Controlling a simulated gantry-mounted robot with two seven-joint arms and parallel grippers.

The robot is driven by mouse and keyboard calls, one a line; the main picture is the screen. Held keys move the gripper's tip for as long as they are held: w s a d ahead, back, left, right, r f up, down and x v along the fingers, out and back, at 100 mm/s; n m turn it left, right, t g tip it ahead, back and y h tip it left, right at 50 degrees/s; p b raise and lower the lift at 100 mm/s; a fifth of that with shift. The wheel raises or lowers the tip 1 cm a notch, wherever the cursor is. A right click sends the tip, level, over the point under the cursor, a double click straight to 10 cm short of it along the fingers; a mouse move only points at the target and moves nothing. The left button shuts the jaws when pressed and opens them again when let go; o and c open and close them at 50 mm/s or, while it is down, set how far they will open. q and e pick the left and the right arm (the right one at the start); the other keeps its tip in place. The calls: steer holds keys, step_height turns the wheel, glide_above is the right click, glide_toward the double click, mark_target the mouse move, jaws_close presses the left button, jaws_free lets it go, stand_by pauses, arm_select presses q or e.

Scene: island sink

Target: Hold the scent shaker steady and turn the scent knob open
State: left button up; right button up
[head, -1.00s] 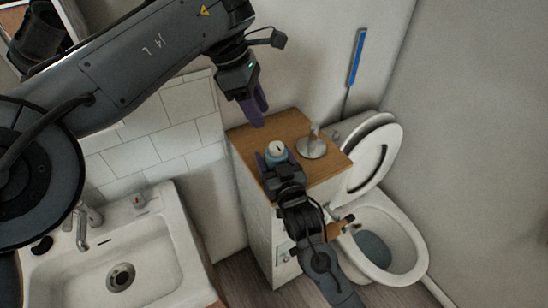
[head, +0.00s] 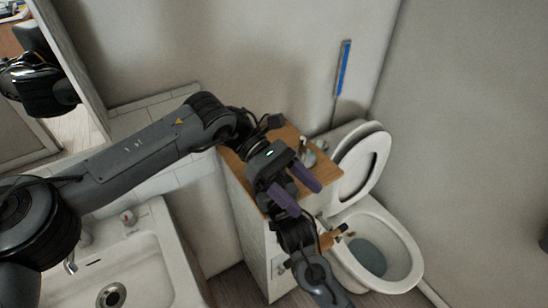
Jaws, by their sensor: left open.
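The scent shaker is hidden now in the head view, behind my left gripper and wrist. My left gripper (head: 307,200) is open, its two purple fingers apart and pointing down to the right, over the front part of the wooden cabinet top (head: 241,147). Nothing shows between its fingers. My right arm comes up from below, and its wrist lies just below the left fingers. The scent knob is not visible.
A shiny metal stand (head: 307,155) is on the cabinet top, close to my left gripper. The toilet (head: 400,250) with raised lid is at the right. A blue-handled brush (head: 344,68) is by the wall. The sink (head: 150,255) is at lower left.

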arm_select(q)
steer(key=w+a+f+n+t+h, duration=0.3)
steer(key=w+a+n+t+h, duration=0.45)
steer(key=w+a, duration=0.65)
steer(key=shift+m+t, duration=0.25)
steer(key=shift+t, duration=0.1)
steer(key=d, duration=0.3)
steer(key=s+d, duration=0.1)
steer(key=d, duration=0.2)
steer(key=s+d, duration=0.1)
steer(key=d, duration=0.2)
steer(key=shift+d+f, duration=0.1)
steer(key=shift+d, duration=0.2)
steer(key=c, duration=1)
steer(key=shift+w, duration=0.1)
